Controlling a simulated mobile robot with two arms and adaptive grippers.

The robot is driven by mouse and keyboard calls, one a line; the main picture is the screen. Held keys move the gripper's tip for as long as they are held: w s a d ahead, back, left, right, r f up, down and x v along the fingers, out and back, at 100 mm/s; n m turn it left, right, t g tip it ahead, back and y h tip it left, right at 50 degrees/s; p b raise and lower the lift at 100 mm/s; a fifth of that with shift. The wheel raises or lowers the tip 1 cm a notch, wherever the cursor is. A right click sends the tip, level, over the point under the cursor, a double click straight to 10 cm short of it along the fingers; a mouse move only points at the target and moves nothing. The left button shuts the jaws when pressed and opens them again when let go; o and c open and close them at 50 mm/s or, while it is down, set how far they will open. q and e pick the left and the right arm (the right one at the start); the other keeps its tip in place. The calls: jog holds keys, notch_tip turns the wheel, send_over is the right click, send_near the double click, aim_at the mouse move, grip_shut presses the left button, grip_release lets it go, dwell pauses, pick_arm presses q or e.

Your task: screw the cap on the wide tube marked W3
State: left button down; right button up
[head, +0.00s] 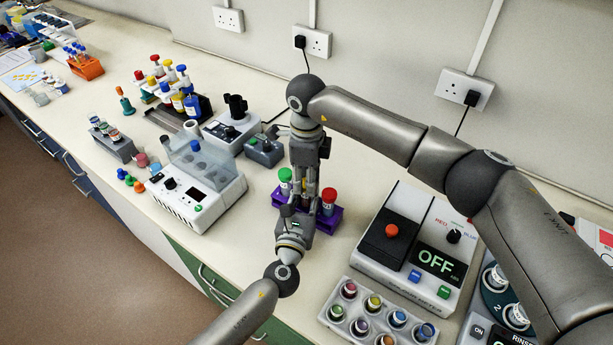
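A purple rack (334,223) stands mid-bench with wide tubes in it. A green-capped tube (285,176) is at its left and a red-capped tube (329,197) at its right. My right gripper (304,190) points down over the rack's middle, between these two tubes. A bit of yellow shows between its fingers, too small to identify. My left gripper (300,208) reaches up from below to the rack's front, close under the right gripper's fingertips. The two grippers hide the middle of the rack and whatever they hold. I cannot read a W3 mark or make out a loose cap.
A white device (200,190) stands left of the rack. A grey box showing OFF (410,245) stands close on the right. A tray of small vials (340,320) lies in front. Bare bench lies between the white device and the tray.

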grip_shut()
jog(key=m, duration=0.5)
jog(key=o, duration=0.6)
grip_release()
notch_tip(320, 180, up, 12)
pick_arm(q)
jog(key=c, duration=1.2)
grip_release()
jog(key=shift+o, duration=0.2)
